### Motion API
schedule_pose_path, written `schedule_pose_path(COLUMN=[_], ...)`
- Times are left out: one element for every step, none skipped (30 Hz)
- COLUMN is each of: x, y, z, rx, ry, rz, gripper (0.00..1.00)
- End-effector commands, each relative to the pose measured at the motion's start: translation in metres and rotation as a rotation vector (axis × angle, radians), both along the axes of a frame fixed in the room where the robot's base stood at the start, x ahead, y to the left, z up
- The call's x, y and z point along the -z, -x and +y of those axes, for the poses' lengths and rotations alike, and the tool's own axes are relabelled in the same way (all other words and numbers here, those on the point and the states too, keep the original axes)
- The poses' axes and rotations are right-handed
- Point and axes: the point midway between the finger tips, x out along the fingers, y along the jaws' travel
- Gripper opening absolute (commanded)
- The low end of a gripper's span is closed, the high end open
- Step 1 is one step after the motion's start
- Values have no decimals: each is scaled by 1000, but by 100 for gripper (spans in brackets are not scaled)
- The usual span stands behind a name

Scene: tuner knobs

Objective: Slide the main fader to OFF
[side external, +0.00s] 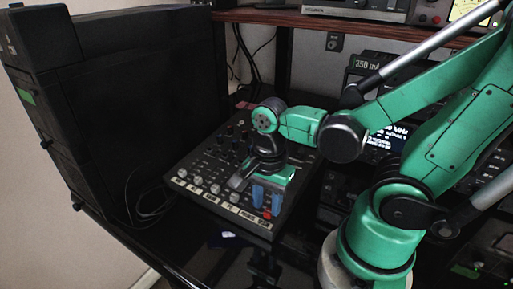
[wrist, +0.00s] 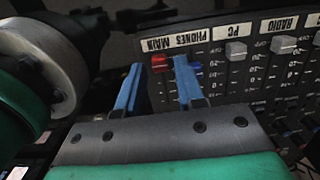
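The main fader has a red cap (wrist: 160,62) that sits close below the upside-down MAIN label (wrist: 155,45) in the wrist view. In the side view the red cap (side external: 267,213) shows at the front right of the mixer (side external: 190,163). My gripper (wrist: 158,68) has two blue fingers, apart, with the red cap between their tips in the wrist picture. The right finger appears between the red cap and the blue phones cap (wrist: 196,67). I cannot tell whether either finger touches the red cap. In the side view my gripper (side external: 267,200) points down at the panel.
Grey fader caps, PC (wrist: 235,49) and RADIO (wrist: 284,44), sit to the right in the wrist view. A large black case (side external: 125,90) stands left of the mixer. A wooden shelf (side external: 300,20) and radio equipment (side external: 385,140) are behind and to the right.

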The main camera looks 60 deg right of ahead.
Motion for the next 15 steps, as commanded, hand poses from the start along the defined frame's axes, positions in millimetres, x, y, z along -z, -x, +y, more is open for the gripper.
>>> schedule_pose_path(x=[-5, -8, -11, -14, -17, -21, -23, -26, -28, -30, -31, -33, -34, -35, -36], y=[1, 2, 1, 1, 1, 0, 0, 0, 1, 1, 1, 1, 1, 1, 1], z=[0, 0, 0, 0, 0, 0, 0, 0, 0, 0, 0, 0, 0, 0, 0], rx=[0, 0, 0, 0, 0, 0, 0, 0, -1, -1, -1, -1, -1, -1, -1], ry=[0, 0, -1, -1, -1, -1, -1, -1, -1, -1, -1, -1, -2, -2, -2], rz=[0, 0, 0, 0, 0, 0, 0, 0, 0, 0, 0, 0, 0, 0, 0], gripper=[33, 33, 33, 33, 33, 33, 33, 33, 33, 33, 33, 33, 33, 33, 33])
